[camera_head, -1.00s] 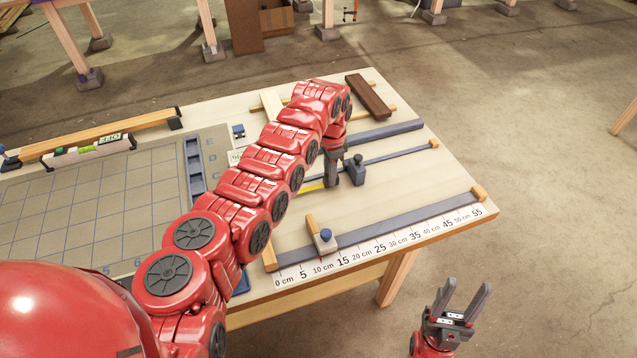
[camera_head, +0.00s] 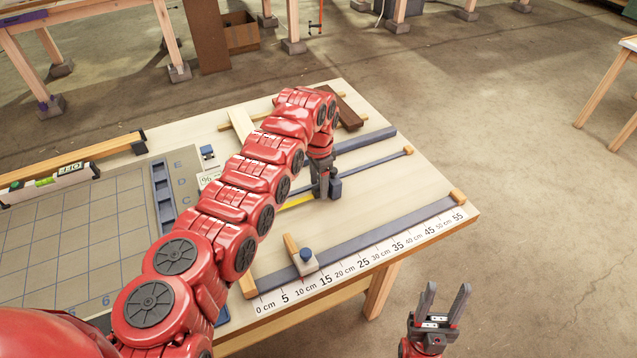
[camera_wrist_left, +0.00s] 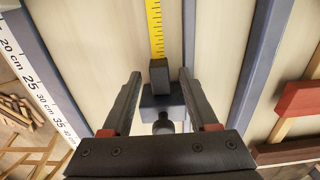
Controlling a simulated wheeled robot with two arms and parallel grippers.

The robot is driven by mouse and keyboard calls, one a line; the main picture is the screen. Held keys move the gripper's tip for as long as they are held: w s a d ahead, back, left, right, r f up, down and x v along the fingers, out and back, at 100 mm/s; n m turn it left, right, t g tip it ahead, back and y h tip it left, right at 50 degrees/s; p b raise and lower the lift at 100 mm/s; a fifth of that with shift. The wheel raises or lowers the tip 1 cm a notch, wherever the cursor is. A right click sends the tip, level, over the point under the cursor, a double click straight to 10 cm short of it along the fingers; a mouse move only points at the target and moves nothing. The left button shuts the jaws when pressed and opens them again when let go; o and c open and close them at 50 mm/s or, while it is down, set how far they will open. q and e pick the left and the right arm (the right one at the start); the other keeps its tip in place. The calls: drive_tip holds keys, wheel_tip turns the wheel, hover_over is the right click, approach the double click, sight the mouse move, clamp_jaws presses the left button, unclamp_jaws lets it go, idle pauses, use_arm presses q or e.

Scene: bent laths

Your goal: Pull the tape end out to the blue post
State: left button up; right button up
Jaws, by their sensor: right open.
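The yellow tape (camera_head: 298,202) lies pulled out along the table; it also shows in the left wrist view (camera_wrist_left: 154,28). A dark tab (camera_wrist_left: 158,72) is at its end. The dark blue post (camera_head: 335,187) stands just right of my left gripper (camera_head: 321,195). In the left wrist view the post (camera_wrist_left: 162,104) appears right against the tab; I cannot tell whether they touch. My left gripper (camera_wrist_left: 159,74) has its fingers apart, one on each side of the tab, with gaps visible. My right gripper (camera_head: 446,293) is open and empty, off the table's front edge.
A centimetre scale (camera_head: 360,261) runs along the table's front edge, with a blue-grey strip (camera_head: 385,230) and a slider (camera_head: 305,262) behind it. A dark brown lath (camera_head: 347,112) lies at the back. A gridded mat (camera_head: 80,235) is at left.

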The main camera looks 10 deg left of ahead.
use_arm(q)
wheel_tip(320, 180, up, 17)
drive_tip(key=shift+r, duration=0.2)
idle(0.4)
